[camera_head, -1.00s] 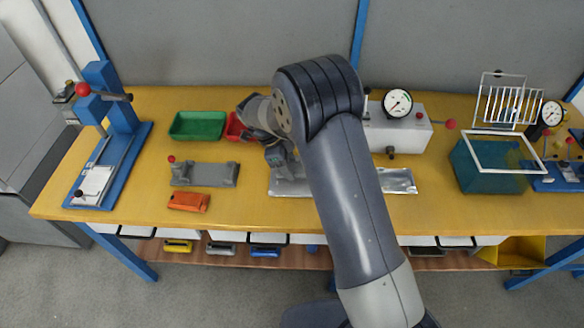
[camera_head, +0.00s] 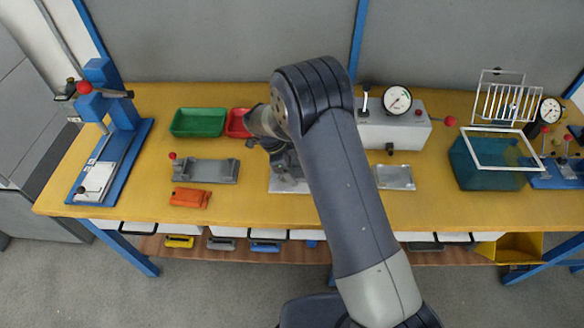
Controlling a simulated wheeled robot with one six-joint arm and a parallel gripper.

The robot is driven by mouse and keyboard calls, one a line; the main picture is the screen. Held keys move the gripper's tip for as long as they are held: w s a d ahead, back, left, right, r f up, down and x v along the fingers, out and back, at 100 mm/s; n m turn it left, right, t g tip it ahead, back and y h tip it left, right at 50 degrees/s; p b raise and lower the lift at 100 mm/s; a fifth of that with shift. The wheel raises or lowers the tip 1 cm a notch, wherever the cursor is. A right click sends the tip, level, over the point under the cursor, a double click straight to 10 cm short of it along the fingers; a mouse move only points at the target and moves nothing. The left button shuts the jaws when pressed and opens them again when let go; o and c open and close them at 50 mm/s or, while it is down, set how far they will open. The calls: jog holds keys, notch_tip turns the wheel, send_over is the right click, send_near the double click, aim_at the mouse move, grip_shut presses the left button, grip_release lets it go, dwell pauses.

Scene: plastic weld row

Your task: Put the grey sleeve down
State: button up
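My gripper (camera_head: 285,166) points down over a flat silvery plate (camera_head: 287,185) near the middle of the yellow bench (camera_head: 245,207). Its fingertips are small and dark here, and my arm covers part of them, so I cannot tell whether they are open or shut. I cannot make out a grey sleeve in or under the gripper.
A grey fixture with a red knob (camera_head: 207,170) and an orange piece (camera_head: 190,197) lie left of my gripper. Behind them are a green bin (camera_head: 198,122) and a red bin (camera_head: 238,123). A gauge box (camera_head: 405,130) and another silvery plate area (camera_head: 395,177) are at right.

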aim_at(299, 172)
jog(key=shift+o, duration=0.9)
jog(key=shift+r, duration=0.15)
jog(key=b+v, duration=0.2)
jog(key=v, duration=1)
jog(key=p+x, duration=0.2)
jog(key=x, duration=1)
jog(key=shift+w+r, duration=0.1)
jog(key=shift+r, duration=0.1)
jog(key=shift+r+b, duration=0.45)
jog(key=shift+r, duration=0.95)
jog(key=shift+f, duration=0.1)
